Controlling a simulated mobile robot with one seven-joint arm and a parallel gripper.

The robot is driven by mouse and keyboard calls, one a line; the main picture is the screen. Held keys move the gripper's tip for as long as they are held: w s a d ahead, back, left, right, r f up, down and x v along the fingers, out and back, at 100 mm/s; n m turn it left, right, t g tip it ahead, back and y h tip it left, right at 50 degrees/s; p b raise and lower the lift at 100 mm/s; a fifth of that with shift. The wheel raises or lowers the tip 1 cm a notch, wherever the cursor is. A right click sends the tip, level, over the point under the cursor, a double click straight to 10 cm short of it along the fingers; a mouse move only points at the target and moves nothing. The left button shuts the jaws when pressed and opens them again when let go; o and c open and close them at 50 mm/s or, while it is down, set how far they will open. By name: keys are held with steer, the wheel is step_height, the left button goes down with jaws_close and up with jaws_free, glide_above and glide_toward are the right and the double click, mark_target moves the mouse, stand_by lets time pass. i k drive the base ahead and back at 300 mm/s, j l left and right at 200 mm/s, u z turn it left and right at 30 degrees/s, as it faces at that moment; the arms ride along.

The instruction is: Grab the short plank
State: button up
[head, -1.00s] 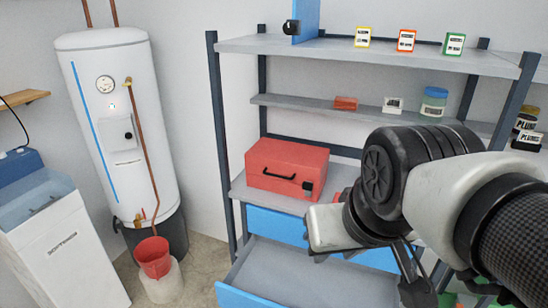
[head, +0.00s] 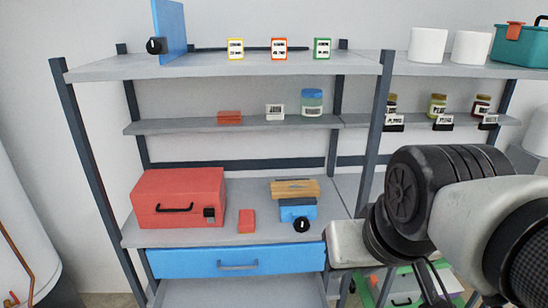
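A small light-brown wooden piece (head: 295,188), which looks like a short plank, lies on a blue box-like item (head: 292,211) with a round black knob. It sits on the middle-height shelf, right of the red case. A thin darker strip shows on top of it; whether this is a separate piece is too small to tell. My gripper (head: 425,286) is at the lower right, in front of the shelf and apart from the wood. Its dark fingers are partly hidden by my wrist and cut by the lower edge, so their opening is unclear.
A red case (head: 178,197) and a small red block (head: 246,221) share the shelf. Below are a blue drawer front (head: 237,261) and an open grey drawer (head: 240,293). An upright (head: 377,135) stands right of the wood. Small containers line the upper shelves.

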mark_target(307, 188)
steer(key=i+l+u, duration=0.1)
steer(key=l, duration=0.2)
steer(key=i+l+u, duration=0.1)
steer(key=l, duration=0.25)
steer(key=l+u, duration=0.25)
steer(key=l, duration=0.9)
steer(key=i+l+u, duration=0.15)
steer(key=l, duration=0.25)
steer(key=i+l+u, duration=0.1)
steer(key=l, duration=0.3)
steer(key=i, duration=0.1)
